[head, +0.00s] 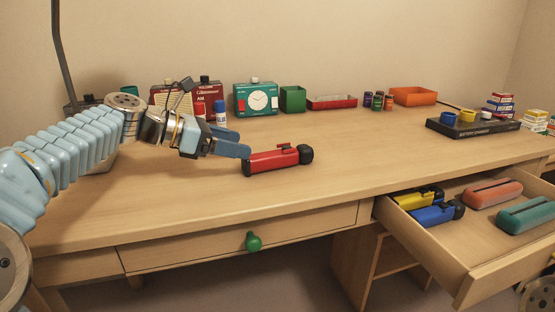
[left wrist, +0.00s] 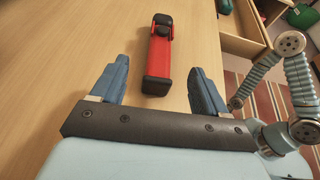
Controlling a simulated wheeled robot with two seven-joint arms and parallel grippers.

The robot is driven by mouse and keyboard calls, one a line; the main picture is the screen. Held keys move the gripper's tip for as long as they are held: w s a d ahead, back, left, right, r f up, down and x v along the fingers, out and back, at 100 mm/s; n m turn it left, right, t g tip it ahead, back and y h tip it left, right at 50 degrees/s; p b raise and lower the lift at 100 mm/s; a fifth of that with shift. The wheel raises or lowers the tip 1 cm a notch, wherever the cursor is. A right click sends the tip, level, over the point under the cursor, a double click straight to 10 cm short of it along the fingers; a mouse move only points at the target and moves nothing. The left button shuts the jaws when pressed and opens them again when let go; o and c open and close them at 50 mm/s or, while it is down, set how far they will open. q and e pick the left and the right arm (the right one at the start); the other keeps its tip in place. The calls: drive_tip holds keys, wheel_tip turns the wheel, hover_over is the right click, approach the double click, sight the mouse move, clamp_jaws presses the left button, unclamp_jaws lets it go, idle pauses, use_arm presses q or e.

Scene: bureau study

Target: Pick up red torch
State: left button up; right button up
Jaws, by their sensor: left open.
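The red torch (head: 275,160) lies on its side on the desk top, its black head to the right in the head view. My left gripper (head: 243,142) is at the torch's left end with its two blue fingers apart. In the left wrist view the torch (left wrist: 158,62) lies ahead of the open left gripper (left wrist: 160,75), its near black end between the line of the two fingertips. I cannot tell whether any finger touches it. My right gripper does not show in the head view; an arm of mine shows at the right of the left wrist view.
An open drawer (head: 465,250) at the right holds a yellow torch (head: 415,199), a blue torch (head: 437,214) and red and teal cases. A battery charger (head: 472,127) stands at right. The desk's middle right is clear.

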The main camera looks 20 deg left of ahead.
sight(277, 151)
use_arm(q)
drive_tip(key=x, duration=0.9)
drive_tip(key=shift+b, duration=0.4)
drive_tip(key=c, duration=1)
drive_tip(key=shift+c, duration=0.9)
drive_tip(key=shift+r, duration=0.1)
